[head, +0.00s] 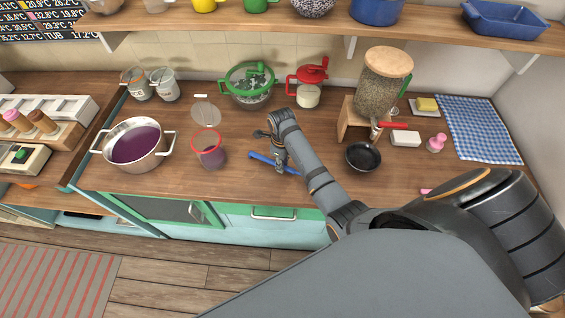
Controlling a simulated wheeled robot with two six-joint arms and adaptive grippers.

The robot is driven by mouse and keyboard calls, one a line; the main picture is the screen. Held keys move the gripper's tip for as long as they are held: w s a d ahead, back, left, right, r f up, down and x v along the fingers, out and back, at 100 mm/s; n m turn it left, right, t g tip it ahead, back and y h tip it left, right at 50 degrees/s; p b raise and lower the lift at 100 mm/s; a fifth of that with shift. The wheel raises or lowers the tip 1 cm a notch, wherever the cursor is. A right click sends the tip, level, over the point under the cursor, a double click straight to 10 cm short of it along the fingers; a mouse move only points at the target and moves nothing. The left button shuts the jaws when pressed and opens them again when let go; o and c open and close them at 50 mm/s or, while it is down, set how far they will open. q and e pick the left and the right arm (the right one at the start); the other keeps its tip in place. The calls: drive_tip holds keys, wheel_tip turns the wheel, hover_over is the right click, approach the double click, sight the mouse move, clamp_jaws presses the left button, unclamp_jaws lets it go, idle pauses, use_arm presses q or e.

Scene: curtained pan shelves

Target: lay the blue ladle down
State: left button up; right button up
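The blue ladle (261,157) shows as a blue handle low over the front middle of the wooden counter, slanting down to the right. My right gripper (280,166) points down at the handle, with its fingertips closed around it. The gripper covers part of the handle, and I cannot make out the ladle's bowl clearly. I cannot tell whether the ladle touches the counter. My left gripper is not in view.
A pot of purple liquid (137,146) and a red-rimmed container (209,154) stand to the left. A green-rimmed strainer pot (250,88) and a red-lidded jar (308,95) stand behind. A small black pan (363,157) lies to the right. The counter's front edge is close to the ladle.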

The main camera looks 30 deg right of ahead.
drive_tip(key=shift+o, duration=0.4)
drive_tip(key=o, duration=0.5)
drive_tip(key=shift+r, duration=0.15)
wheel_tip(320, 180, up, 7)
drive_tip(key=shift+r, duration=0.1)
idle(0.4)
